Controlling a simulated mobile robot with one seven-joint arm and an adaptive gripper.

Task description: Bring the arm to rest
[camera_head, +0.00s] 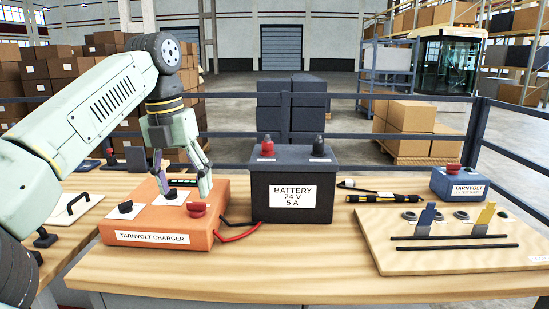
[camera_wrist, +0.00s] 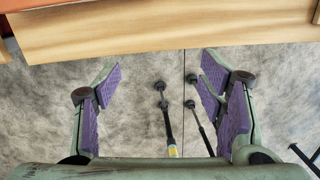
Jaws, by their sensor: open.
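My gripper (camera_head: 183,183) points down in the head view, its two fingers spread and nothing visible between them. It overlaps the back part of the orange Tarnvolt charger (camera_head: 157,238); I cannot tell how much height lies between them. In the wrist view my gripper (camera_wrist: 158,85) shows purple finger pads set wide apart, with grey floor behind them. My pale green arm reaches in from the left of the head view.
A black battery (camera_head: 292,220) stands right of the charger, with red and black cables between. A panel (camera_head: 450,257), a blue Tarnvolt box (camera_head: 459,186) and pen-like probes (camera_head: 391,198) lie further right. The wooden bench front (camera_head: 290,284) is clear. A railing (camera_head: 345,136) runs behind.

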